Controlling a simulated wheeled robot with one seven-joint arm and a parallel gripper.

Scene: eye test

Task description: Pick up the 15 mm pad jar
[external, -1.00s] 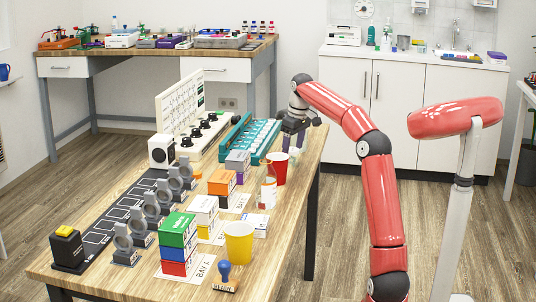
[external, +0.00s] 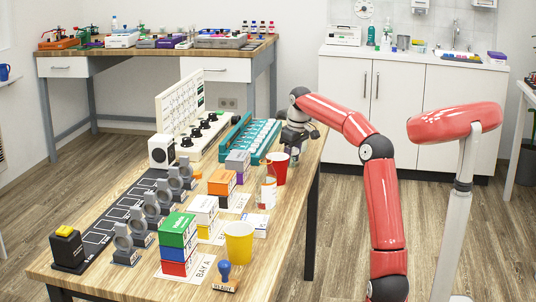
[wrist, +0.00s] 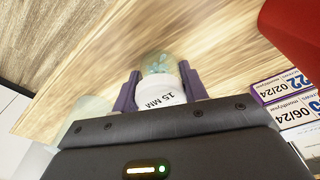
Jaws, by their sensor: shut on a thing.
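The 15 mm pad jar (wrist: 157,66) shows in the wrist view, with a clear part holding pale blue bits and a white band printed "15 MM". My gripper (wrist: 159,82) has its two purple fingers on either side of the jar and is shut on it. In the external view my gripper (external: 291,150) is low at the table's far right edge, behind the red cup (external: 277,170). The fingertips and the jar cannot be made out there.
The red cup stands close by, also at the wrist view's upper right (wrist: 295,30). Date-printed boxes (wrist: 288,88) lie at its right. A pale translucent thing (wrist: 84,110) is left of the fingers. The teal rack (external: 248,140) stands left of my gripper.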

